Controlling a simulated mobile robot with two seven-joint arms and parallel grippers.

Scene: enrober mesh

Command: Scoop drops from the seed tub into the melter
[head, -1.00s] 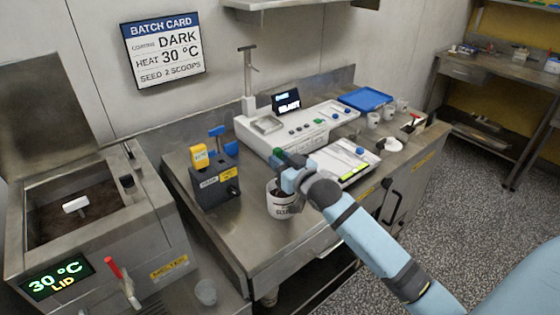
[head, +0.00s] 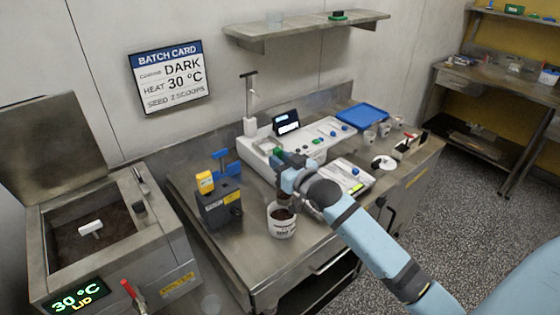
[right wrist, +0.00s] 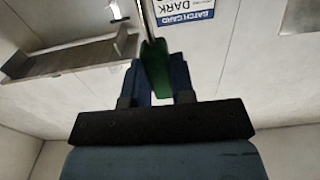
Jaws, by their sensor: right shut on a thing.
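The seed tub (head: 283,224) is a white tub with dark drops inside, upright near the front edge of the steel bench. My right gripper (head: 281,166) is above it, shut on a green handle (right wrist: 155,66). A thin metal shaft runs from this handle in the right wrist view, so it looks like the scoop. Its bowl is not clear, so I cannot tell whether it holds drops. The melter (head: 165,254) stands at the left with its lid raised and dark mass inside. Its display reads 30 °C and LID. My left gripper is out of view.
A dark box with a yellow top (head: 219,208) stands on the bench between tub and melter. A white machine (head: 262,150) and a blue tray (head: 362,116) are behind. A red-handled tap (head: 132,291) is on the melter's front. A wall shelf (head: 300,27) hangs above.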

